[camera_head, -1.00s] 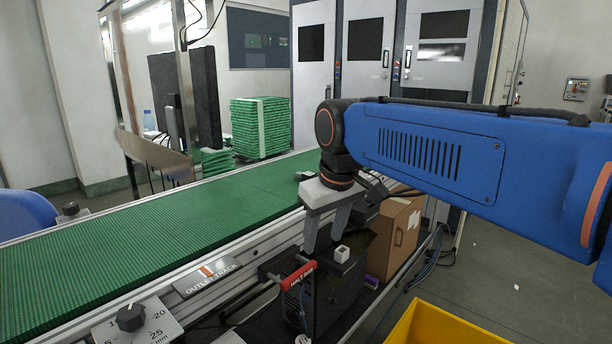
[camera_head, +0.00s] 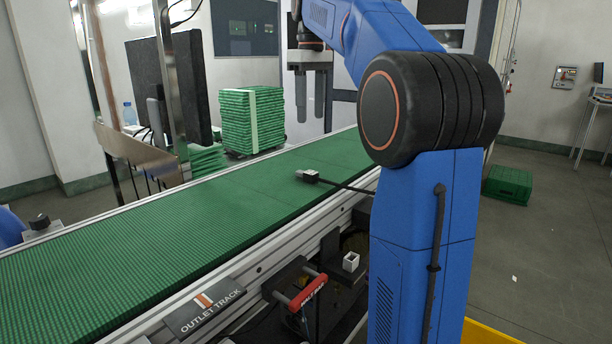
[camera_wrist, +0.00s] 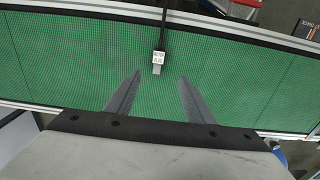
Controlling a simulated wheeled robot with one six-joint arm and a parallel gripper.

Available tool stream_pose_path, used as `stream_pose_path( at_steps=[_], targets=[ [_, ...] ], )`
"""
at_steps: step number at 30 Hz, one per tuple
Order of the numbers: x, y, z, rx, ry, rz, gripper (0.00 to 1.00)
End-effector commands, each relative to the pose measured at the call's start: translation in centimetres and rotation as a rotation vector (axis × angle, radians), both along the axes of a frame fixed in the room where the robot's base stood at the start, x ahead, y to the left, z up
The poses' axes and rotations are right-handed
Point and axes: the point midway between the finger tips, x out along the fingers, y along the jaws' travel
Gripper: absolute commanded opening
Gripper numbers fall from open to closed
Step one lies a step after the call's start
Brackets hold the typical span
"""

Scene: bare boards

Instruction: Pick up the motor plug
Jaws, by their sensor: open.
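The motor plug (camera_head: 309,176) lies on the green conveyor belt near its front edge, with its dark cable running to the right over the rail. In the wrist view the plug (camera_wrist: 158,60) shows a white label and a grey tip that points toward my gripper. My gripper (camera_wrist: 160,76) is open and empty; the plug lies beyond the fingertips, roughly centred between them. In the head view my gripper (camera_head: 317,118) is raised above the far side of the belt with its fingers pointing down. It does not touch the plug.
The green belt (camera_head: 150,240) is otherwise clear around the plug. A stack of green trays (camera_head: 252,120) and a dark panel (camera_head: 185,85) stand behind it. In front are a red handle (camera_head: 308,292) and a small white square socket (camera_head: 351,262).

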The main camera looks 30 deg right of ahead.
Motion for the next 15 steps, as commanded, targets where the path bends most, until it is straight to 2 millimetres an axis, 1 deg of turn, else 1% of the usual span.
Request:
stream_pose_path(
  at_steps=[2, 5, 15],
  targets=[
    [0.2, -0.2, -0.1, 0.001, 0.004, 0.003, 0.48],
    [0.2, -0.2, -1.0, 0.002, 0.007, 0.005, 0.48],
    [0.2, -0.2, -7.0, 0.003, 0.007, 0.004, 0.48]
  ],
)
